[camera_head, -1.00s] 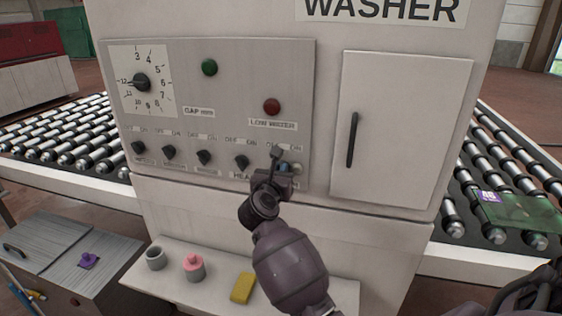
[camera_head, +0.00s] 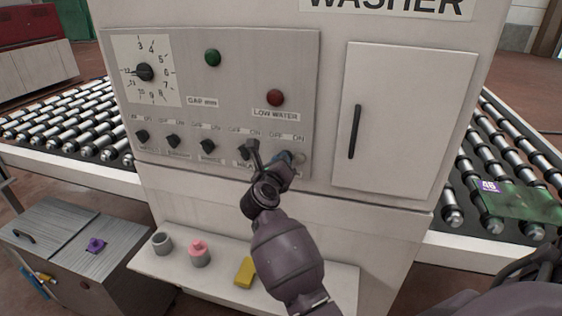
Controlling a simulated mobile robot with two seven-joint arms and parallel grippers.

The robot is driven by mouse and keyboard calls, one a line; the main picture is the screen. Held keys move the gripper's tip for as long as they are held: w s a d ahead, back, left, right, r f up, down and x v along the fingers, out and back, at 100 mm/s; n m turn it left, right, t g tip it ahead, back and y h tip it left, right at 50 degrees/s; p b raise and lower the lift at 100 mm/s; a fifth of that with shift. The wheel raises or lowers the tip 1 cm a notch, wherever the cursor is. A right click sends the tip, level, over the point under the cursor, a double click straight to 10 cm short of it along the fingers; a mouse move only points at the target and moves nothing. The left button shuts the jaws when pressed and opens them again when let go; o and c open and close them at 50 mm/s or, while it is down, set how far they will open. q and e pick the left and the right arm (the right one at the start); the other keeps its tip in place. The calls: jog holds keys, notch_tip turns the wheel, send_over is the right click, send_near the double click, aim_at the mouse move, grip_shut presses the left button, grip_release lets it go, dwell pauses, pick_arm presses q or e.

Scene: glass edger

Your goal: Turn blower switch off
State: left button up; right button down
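The washer's control panel (camera_head: 235,90) carries a row of black rotary switches, each with OFF and ON marked above it. The labels below them are too small or too covered to read surely, so I cannot tell by name which is the blower switch. My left gripper (camera_head: 271,158) is at the right end of the row. Its fingers are spread, one by the fourth switch and the other at the rightmost switch position. The gripper hides most of the rightmost switch, so its setting cannot be seen. My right gripper is out of view; only dark arm parts show at lower right.
A cabinet door with a black handle (camera_head: 355,131) is right of the panel. Roller conveyors (camera_head: 70,125) flank the washer; green glass (camera_head: 520,203) lies on the right one.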

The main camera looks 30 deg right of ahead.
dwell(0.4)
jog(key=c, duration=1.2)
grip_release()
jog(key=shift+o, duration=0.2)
